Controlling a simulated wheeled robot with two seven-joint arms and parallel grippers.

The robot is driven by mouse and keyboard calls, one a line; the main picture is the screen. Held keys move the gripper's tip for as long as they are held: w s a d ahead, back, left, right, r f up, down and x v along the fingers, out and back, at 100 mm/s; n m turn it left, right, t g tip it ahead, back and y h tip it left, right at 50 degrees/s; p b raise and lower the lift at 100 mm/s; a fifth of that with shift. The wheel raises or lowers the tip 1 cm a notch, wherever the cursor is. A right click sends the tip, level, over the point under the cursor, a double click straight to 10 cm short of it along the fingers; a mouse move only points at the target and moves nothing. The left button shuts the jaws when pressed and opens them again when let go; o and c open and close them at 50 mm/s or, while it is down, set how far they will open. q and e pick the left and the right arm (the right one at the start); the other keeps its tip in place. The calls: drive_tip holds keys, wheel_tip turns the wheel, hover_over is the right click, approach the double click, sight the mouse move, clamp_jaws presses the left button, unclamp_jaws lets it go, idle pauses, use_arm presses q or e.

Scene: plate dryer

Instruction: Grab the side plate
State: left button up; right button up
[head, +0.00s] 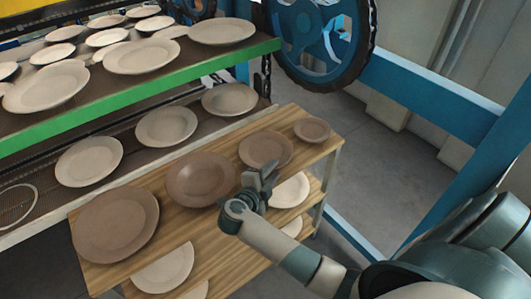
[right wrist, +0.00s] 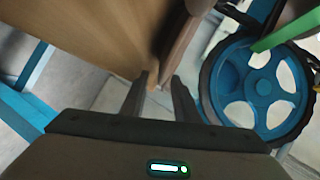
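Brown plates of graded size lie in a row on the wooden table top (head: 226,225). The smallest plate (head: 312,129) lies at the far right end, and a somewhat larger brown plate (head: 266,149) lies beside it. The frames do not label which one is the side plate. My right gripper (head: 264,176) is at the front edge of the table, close to the second-smallest plate. In the right wrist view the fingers (right wrist: 159,84) are apart with nothing held, and a brown plate rim (right wrist: 176,42) shows just ahead of them. My left gripper is out of view.
Larger brown plates (head: 115,225) (head: 200,178) lie to the left. Pale plates (head: 290,190) (head: 163,268) sit on the lower shelf. A green-edged rack (head: 140,117) with several plates stands behind. A blue wheel (head: 318,38) and blue frame (head: 430,95) are at the right.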

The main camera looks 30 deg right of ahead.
clamp_jaws()
drive_tip(key=shift+r, duration=0.15)
